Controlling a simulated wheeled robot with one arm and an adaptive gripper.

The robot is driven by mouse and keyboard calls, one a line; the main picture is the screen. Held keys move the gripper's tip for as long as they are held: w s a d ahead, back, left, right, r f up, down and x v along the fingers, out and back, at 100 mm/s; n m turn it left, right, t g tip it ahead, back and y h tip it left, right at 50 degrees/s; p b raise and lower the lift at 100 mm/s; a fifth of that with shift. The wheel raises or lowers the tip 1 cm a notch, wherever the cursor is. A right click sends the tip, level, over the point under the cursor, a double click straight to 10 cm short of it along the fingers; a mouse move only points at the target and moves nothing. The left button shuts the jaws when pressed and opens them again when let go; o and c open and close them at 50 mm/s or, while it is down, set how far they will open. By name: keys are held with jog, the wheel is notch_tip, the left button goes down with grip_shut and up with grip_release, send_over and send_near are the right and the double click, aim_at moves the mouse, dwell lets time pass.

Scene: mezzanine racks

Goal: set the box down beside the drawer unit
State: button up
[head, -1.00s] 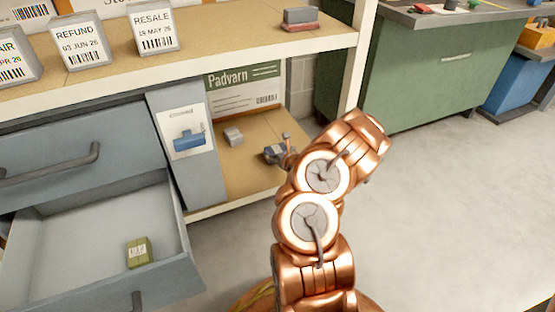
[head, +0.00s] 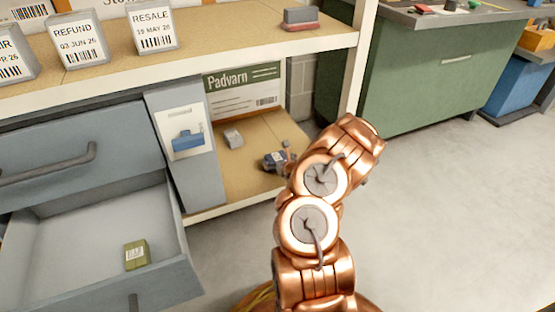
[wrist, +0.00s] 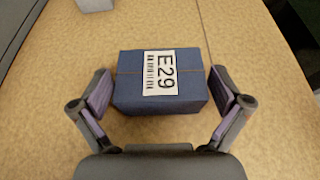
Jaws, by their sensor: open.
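The blue box (wrist: 130,88) with a white E29 label rests on the tan lower shelf board in the wrist view. In the head view the box (head: 272,161) is small and partly hidden by my arm. My gripper (wrist: 163,95) is open, with one finger on each side of the box and a small gap at each. In the head view its fingers are mostly hidden behind my copper arm. The grey-blue drawer unit (head: 188,165) stands left of the box, with bare shelf between them. Its lower drawer is pulled open.
A small grey box (head: 233,137) lies behind the blue box. A Padvarn carton (head: 243,90) stands at the back of the shelf. The upper shelf (head: 220,50) overhangs, with a white post (head: 357,60) at right. The open drawer holds a green box (head: 136,254).

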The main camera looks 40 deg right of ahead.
jog(key=shift+r, duration=0.15)
jog(key=p+v, duration=0.5)
jog(key=v, duration=0.6)
jog(key=shift+s+a+r+p, duration=0.2)
jog(key=shift+s+p, duration=0.25)
dwell(0.3)
